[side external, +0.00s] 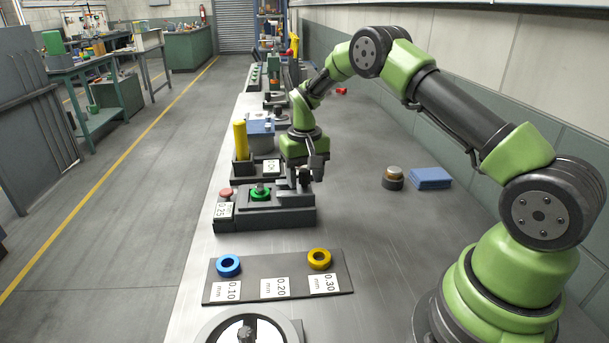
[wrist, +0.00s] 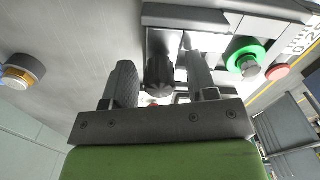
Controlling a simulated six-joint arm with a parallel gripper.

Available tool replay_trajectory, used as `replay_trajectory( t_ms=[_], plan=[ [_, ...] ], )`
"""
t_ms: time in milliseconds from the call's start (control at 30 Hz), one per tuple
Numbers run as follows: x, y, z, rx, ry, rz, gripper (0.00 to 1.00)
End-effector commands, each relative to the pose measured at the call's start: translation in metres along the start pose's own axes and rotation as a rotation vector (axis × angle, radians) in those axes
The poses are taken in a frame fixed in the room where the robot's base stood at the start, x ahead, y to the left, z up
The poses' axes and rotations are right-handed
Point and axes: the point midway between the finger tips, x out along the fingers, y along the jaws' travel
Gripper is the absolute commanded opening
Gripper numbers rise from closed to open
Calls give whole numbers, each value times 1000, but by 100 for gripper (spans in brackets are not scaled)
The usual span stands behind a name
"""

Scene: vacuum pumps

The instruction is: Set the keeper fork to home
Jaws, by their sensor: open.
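A grey fixture (side external: 270,216) on the bench bears a green ring (side external: 260,193) around a metal post; the ring also shows in the wrist view (wrist: 238,47). My gripper (side external: 305,181) is low over the fixture's right end. In the wrist view my gripper (wrist: 161,75) is open, with a dark round knob (wrist: 159,72) showing between its fingers. I cannot tell whether the fingers touch the knob. The knob may belong to the keeper fork; the fork itself is not clearly distinguishable, and my fingers partly hide that end.
A red button (side external: 226,192) and a 0.25 label (side external: 222,210) are at the fixture's left. A dark plate (side external: 248,292) in front carries a blue ring (side external: 228,265) and a yellow ring (side external: 319,259).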

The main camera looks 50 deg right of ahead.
Motion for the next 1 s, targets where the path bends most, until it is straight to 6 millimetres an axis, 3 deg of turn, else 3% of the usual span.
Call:
replay_trajectory(
  t_ms=[267,400,500,667,1000],
  plan=[
    [1,0,0,0,0,0,50],
    [1,0,0,0,0,0,18],
    [1,0,0,0,0,0,0],
    [1,-3,-1,-1,1,-1,0],
    [2,-46,-14,-3,3,1,0]
  ],
)
